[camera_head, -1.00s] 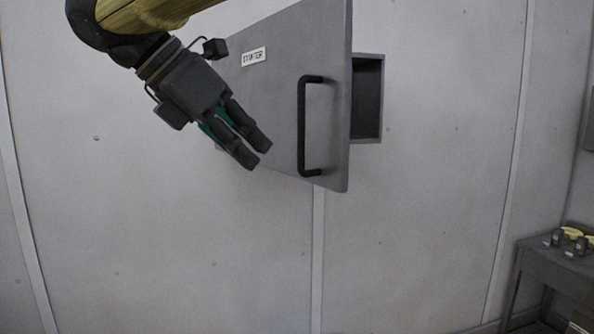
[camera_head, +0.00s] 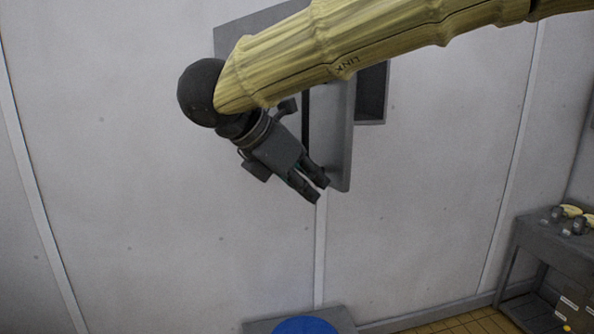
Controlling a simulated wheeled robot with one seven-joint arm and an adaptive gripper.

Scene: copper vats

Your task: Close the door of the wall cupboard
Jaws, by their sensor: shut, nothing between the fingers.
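The grey wall cupboard (camera_head: 372,96) is on the wall, upper right of the middle. Its grey door (camera_head: 342,150) stands open, swung out toward me with its free edge on the right. Part of the cupboard's dark inside shows to the right of the door. My yellow arm crosses in front of the door and hides most of its face. Only a dark sliver of the black handle (camera_head: 306,125) shows beside my gripper. My gripper (camera_head: 317,190) is shut and empty, pointing down and right, in front of the door's lower part. I cannot tell whether it touches the door.
A grey side table (camera_head: 545,240) with several small items stands at the right. A blue round thing (camera_head: 304,326) on a grey base is at the bottom middle. The wall below the cupboard is bare, and tiled floor (camera_head: 450,325) shows at the bottom right.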

